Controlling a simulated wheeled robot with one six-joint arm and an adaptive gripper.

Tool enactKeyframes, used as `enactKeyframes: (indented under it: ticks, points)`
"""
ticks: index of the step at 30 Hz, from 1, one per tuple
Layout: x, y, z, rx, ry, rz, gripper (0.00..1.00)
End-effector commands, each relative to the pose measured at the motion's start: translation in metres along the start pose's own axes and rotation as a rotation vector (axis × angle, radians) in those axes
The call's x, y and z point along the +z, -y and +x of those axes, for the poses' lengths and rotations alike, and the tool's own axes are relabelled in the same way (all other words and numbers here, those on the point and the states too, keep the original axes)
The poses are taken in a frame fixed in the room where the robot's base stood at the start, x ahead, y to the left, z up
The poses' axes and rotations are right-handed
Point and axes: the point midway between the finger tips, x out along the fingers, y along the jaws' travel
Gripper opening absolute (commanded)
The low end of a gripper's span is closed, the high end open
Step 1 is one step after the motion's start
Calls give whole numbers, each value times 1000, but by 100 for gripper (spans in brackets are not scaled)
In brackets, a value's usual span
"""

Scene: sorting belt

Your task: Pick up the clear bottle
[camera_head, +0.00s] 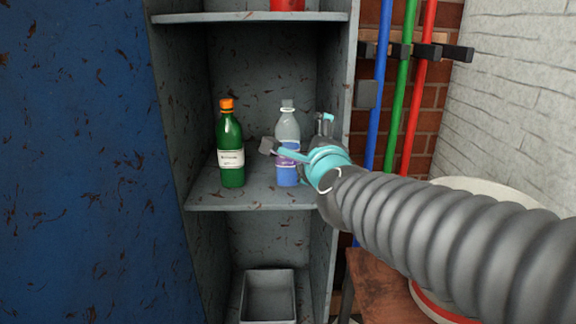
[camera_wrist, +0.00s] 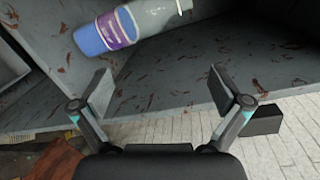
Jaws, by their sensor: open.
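The clear bottle (camera_head: 288,130) stands upright on the middle shelf of the grey cabinet, with blue liquid low down and a purple label. My gripper (camera_head: 295,140) is at the shelf's right side, close to the bottle, and one finger crosses in front of it, hiding part of it. In the wrist view the bottle (camera_wrist: 125,27) lies ahead of the fingers, near the top edge, and its cap end is partly cut off. My gripper (camera_wrist: 165,90) shows there with its fingers spread wide and nothing between them.
A green bottle (camera_head: 231,150) with an orange cap stands to the left on the same shelf (camera_head: 250,196). A grey bin (camera_head: 268,297) sits below. The cabinet's right wall (camera_head: 345,80) is close to my arm. Blue, green and red poles (camera_head: 420,90) hang at right.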

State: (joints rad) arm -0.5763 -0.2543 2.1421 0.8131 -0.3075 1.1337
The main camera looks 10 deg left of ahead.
Motion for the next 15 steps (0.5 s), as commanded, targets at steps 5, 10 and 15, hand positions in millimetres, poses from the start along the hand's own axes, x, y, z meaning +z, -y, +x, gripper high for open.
enactKeyframes:
  ticks: [5,10,15]
  points:
    - [36,-12,37,-178,-70,510,99]
    - [56,-39,46,-343,-158,913,99]
    - [67,-64,40,-467,-222,1146,99]
